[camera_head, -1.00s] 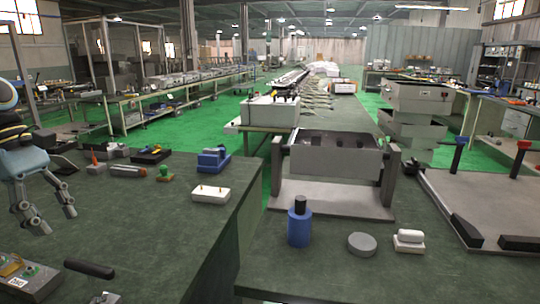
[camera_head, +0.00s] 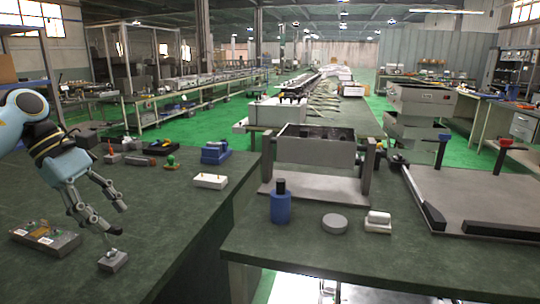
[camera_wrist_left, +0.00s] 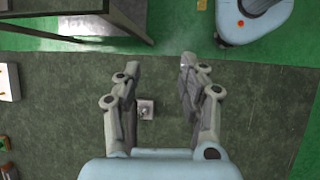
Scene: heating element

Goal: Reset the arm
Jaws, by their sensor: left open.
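My left gripper (camera_head: 115,218) hangs open over the left workbench (camera_head: 185,225) in the head view, fingers pointing down. In the left wrist view its two fingers (camera_wrist_left: 160,62) are spread, with nothing held between them. A small grey block with a knob (camera_head: 112,262) stands on the bench just below the fingertips. It also shows in the left wrist view (camera_wrist_left: 146,109), between the fingers and lower down. A grey box with labels and green and gold parts (camera_head: 45,239) lies left of the block. My right gripper is not in view.
A white block with pins (camera_head: 210,181), a blue device (camera_head: 215,152) and several small tools lie farther back on the bench. The right bench holds a blue bottle (camera_head: 281,206), a grey disc (camera_head: 334,224) and an open metal bin (camera_head: 315,158). The front middle of the left bench is clear.

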